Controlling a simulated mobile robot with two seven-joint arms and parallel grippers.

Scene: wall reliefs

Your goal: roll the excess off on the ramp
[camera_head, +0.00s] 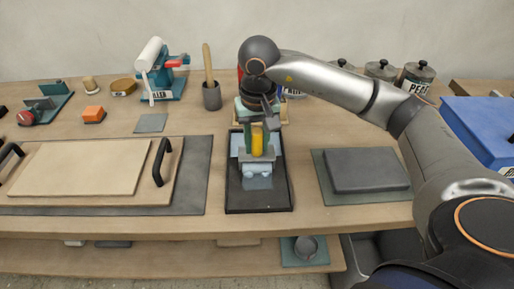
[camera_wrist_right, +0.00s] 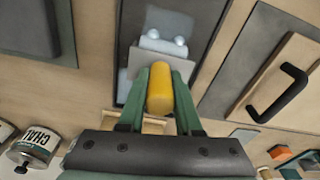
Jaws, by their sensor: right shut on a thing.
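My right gripper (camera_head: 257,128) points down over a dark, shallow tray (camera_head: 287,196) near the middle of the bench. Its green fingers are shut on an upright-looking yellow handle (camera_head: 257,141). The right wrist view also shows the yellow handle (camera_wrist_right: 160,90) between the fingers (camera_wrist_right: 160,76). A grey, flat-edged part (camera_head: 256,156) lies just below the handle, with pale bluish rounded shapes (camera_head: 257,169) in front of it. Whether these belong to the held tool or to the tray's ramp, and whether they touch the tray, I cannot tell. My left gripper is out of view.
Left of the tray, a board with black handles (camera_head: 163,163) lies on a grey mat (camera_head: 190,202). Right of it is a dark grey slab (camera_head: 366,169). A cup with a wooden-handled tool (camera_head: 211,95) and a white roll on a stand (camera_head: 150,55) are behind. A blue box (camera_head: 485,125) is far right.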

